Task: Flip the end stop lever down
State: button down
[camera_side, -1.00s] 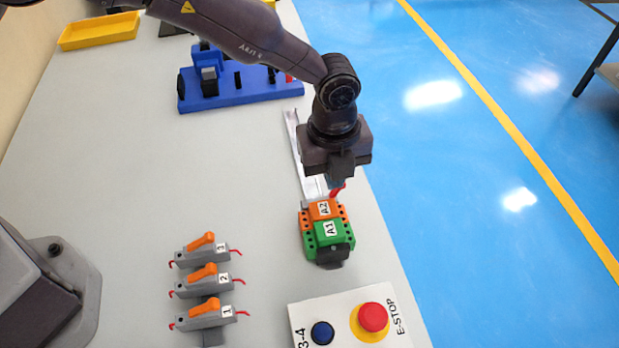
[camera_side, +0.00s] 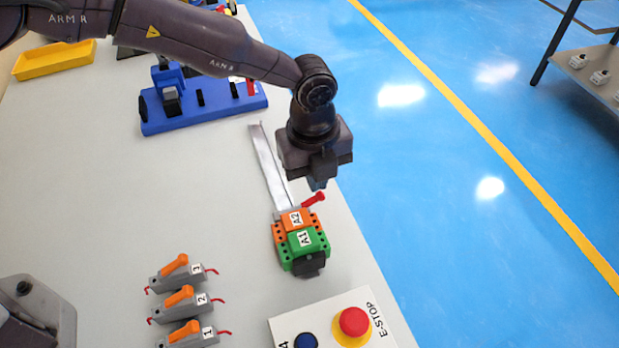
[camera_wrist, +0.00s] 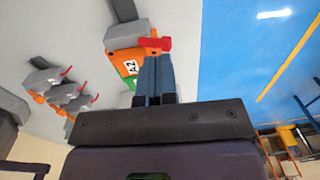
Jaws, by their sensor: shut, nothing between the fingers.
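The red lever (camera_side: 314,199), which I take to be the end stop lever, sits at the rail end of the orange block marked A2 (camera_side: 288,226). It leans out to the right, knob at its outer end. In the wrist view the red lever (camera_wrist: 155,44) lies just beyond my fingertips (camera_wrist: 154,58), across the end of the orange block (camera_wrist: 118,63). My gripper (camera_side: 318,186) is shut and empty, pointing down just above the lever. I cannot tell whether the fingertips touch it.
A green block A1 (camera_side: 303,250) adjoins the orange one. A metal rail (camera_side: 268,165) runs back toward a blue fixture (camera_side: 205,107). Several grey units with orange levers (camera_side: 180,300) stand left. An E-stop box (camera_side: 300,322) is in front. The table's right edge is close.

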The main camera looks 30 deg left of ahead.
aim_at(305, 203)
jog(key=shift+r, duration=0.2)
jog(key=w+d+r, duration=0.4)
jog(key=r, duration=0.6)
dwell(0.6)
dwell(0.7)
